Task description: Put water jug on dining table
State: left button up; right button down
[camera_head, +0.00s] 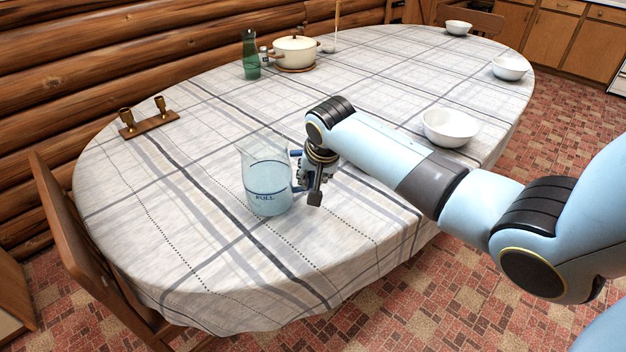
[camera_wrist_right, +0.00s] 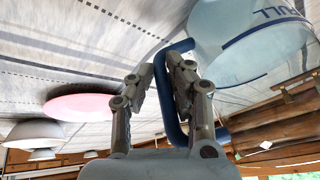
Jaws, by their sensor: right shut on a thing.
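The water jug (camera_head: 267,186) is clear with a blue handle and holds bluish water. It is upright over the near part of the dining table (camera_head: 190,220), which has a plaid cloth. I cannot tell whether its base touches the cloth. My right gripper (camera_head: 303,180) is at the jug's right side, shut on the handle. In the right wrist view, the fingers (camera_wrist_right: 165,75) close around the blue handle (camera_wrist_right: 168,105), and the jug body (camera_wrist_right: 235,45) is at upper right. My left gripper is not in view.
White bowls (camera_head: 450,127) stand along the table's right side. A candle holder (camera_head: 148,124) is at left. A wooden chair (camera_head: 75,230) is at the left edge.

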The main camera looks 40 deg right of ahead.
jog(key=shift+w+f, duration=0.15)
jog(key=shift+f, duration=0.1)
jog(key=c, duration=1.3)
grip_release()
jog(key=shift+f, duration=0.2)
jog(key=shift+r, duration=0.1)
jog(key=p+v, duration=0.1)
jog(key=v, duration=1.1)
jog(key=shift+p, duration=0.4)
